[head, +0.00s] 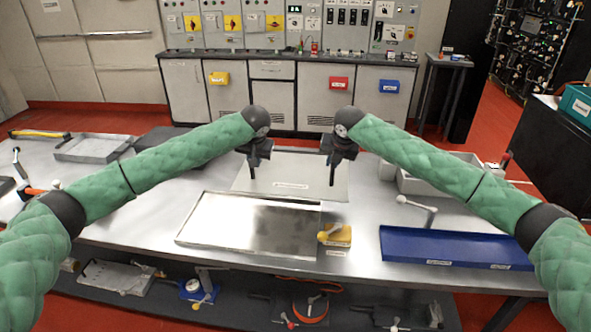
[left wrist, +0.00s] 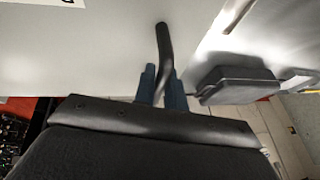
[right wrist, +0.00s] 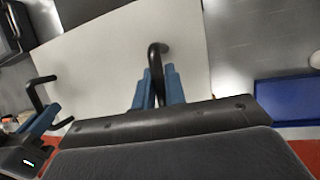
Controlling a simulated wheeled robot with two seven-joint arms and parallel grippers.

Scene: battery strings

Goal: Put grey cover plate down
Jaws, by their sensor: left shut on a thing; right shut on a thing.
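The grey cover plate (head: 291,172) is a flat light-grey sheet with a small white label, at the middle of the bench behind a shallow metal tray. My left gripper (head: 252,174) is shut on the plate's left black handle (left wrist: 164,45). My right gripper (head: 334,176) is shut on the right black handle (right wrist: 155,60). The plate looks level; I cannot tell whether it touches the bench. Its surface also fills much of the left wrist view (left wrist: 90,50) and the right wrist view (right wrist: 110,60).
The shallow metal tray (head: 190,238) lies in front of the plate. A yellow block (head: 338,235) stands at its right end. A blue tray (head: 400,249) lies at the right front. A grey bin (head: 410,184) stands behind it. A grey tray (head: 92,148) and a dark case (head: 160,140) are at left.

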